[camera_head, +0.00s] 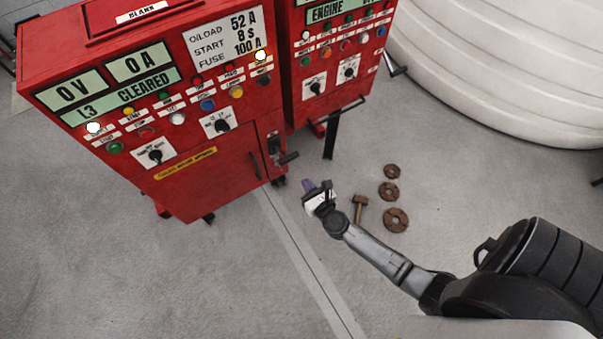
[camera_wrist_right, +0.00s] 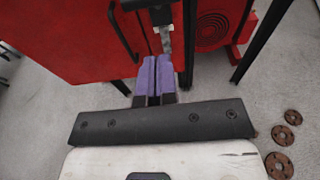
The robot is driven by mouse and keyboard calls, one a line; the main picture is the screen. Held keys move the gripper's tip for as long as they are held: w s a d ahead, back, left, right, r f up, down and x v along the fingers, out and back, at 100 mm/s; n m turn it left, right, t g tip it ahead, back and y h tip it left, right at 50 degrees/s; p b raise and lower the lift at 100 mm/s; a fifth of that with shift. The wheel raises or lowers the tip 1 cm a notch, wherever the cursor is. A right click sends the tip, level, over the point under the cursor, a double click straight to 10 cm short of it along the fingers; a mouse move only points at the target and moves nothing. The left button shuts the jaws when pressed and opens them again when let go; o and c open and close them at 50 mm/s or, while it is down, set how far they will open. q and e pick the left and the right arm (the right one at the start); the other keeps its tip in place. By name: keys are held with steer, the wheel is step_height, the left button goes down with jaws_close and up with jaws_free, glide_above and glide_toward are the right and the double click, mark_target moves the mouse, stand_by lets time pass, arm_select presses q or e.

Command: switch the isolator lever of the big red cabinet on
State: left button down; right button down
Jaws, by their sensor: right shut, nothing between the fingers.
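In the right wrist view the purple fingers (camera_wrist_right: 156,78) are together, just below a grey metal piece (camera_wrist_right: 165,40) on the cabinet; contact cannot be told.
A second red cabinet (camera_head: 335,60) stands close on the right, with a dark leg and bar. Rusty rings (camera_head: 396,220) and a bolt (camera_head: 359,206) lie on the floor. A large white ribbed tank (camera_head: 500,70) fills the upper right. Floor is clear at lower left.

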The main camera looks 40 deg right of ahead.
steer(key=v, duration=0.6)
steer(key=shift+s+b, duration=0.15)
steer(key=shift+b, duration=0.15)
steer(key=shift+a+r, duration=0.1)
